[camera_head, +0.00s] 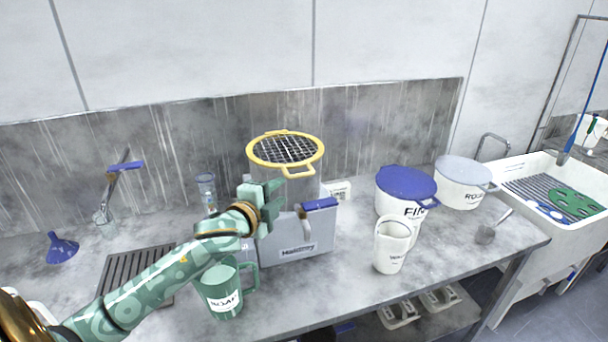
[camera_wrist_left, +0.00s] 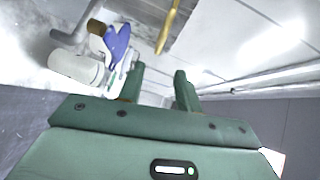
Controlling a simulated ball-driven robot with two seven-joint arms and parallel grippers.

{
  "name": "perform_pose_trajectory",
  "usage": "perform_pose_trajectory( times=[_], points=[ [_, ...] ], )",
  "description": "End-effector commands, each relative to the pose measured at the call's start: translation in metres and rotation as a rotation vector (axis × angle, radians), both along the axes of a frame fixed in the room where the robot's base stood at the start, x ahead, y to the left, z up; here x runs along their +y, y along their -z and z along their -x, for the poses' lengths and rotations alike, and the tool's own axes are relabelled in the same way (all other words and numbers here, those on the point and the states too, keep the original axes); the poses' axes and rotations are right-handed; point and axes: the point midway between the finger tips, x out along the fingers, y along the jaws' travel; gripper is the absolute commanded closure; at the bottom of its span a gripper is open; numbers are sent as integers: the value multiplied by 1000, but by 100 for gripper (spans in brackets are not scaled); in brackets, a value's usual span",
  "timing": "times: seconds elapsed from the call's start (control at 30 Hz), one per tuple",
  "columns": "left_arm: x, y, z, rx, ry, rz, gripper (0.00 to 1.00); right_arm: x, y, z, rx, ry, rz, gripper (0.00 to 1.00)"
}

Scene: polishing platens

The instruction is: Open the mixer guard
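The mixer (camera_head: 310,238) is a grey box with a blue lever, standing on the bench. Its guard, a yellow ring with dark mesh (camera_head: 285,150), lies over the top of the grey metal drum. A yellow handle (camera_head: 299,174) sticks out at the ring's front. My left gripper (camera_head: 262,188) is in front of the drum, left of and a little below the handle, apart from it. In the left wrist view the gripper (camera_wrist_left: 160,75) has its fingers spread with nothing between them, and a yellow bar (camera_wrist_left: 168,25) shows beyond them. My right gripper is out of view.
A green mug (camera_head: 224,293) stands below my left forearm. A white jug (camera_head: 393,246), a blue-lidded tub (camera_head: 405,188) and a grey-lidded tub (camera_head: 464,182) stand to the right. A drain grate (camera_head: 128,268) and a blue funnel (camera_head: 62,247) are left. A sink is far right.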

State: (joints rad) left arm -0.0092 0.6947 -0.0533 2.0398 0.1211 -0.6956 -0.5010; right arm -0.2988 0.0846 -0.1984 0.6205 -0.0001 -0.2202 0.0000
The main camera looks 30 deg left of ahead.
Motion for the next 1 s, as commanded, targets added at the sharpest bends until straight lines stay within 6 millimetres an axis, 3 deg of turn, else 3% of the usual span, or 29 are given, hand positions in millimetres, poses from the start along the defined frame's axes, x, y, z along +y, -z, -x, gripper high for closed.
perform_pose_trajectory(
  times=[0.3,0.5,0.7,0.97,1.0],
  points=[
    [6,11,-81,-1,-3,5,66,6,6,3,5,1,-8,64],
    [8,17,-117,1,-2,4,66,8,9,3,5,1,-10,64],
    [9,20,-132,3,-1,3,66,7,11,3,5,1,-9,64],
    [9,19,-133,2,-1,3,66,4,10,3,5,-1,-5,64],
    [9,19,-133,2,-1,3,74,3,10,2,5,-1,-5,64]
  ],
)
